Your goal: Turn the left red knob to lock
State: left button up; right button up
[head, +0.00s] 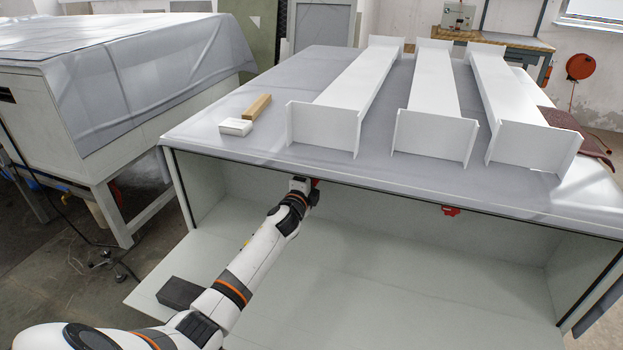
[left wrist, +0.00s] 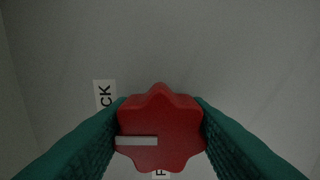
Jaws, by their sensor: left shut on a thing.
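The left red knob (left wrist: 160,130) is a star-shaped knob under the front edge of the table; a small red part of it (head: 316,182) shows beside my gripper in the head view. In the left wrist view its white pointer line lies level and points to the left. A white label (left wrist: 105,94) ending in "CK" is at the upper left of the knob, and a second label (left wrist: 160,174) starting with "F" is partly hidden below it. My left gripper (left wrist: 160,128) is shut on the knob, one teal finger on each side. My right gripper is not in view.
A second red knob (head: 451,210) sits under the table edge to the right. The grey-covered tabletop (head: 240,160) holds white channel pieces (head: 340,90), a white box (head: 234,127) and a brown block (head: 257,106). The space under the table is open.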

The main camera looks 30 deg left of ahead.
pick_arm(q)
jog(key=o, duration=1)
jog(key=shift+c, duration=0.2)
jog(key=shift+s, duration=0.1)
jog(key=shift+s+d, duration=0.1)
jog(key=shift+s, duration=0.15)
jog(key=p+v, duration=0.2)
jog(key=v, duration=0.9)
jog(key=shift+s, duration=0.15)
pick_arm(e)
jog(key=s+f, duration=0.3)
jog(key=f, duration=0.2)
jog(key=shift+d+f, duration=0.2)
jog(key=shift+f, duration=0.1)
pick_arm(q)
jog(key=shift+f, duration=0.1)
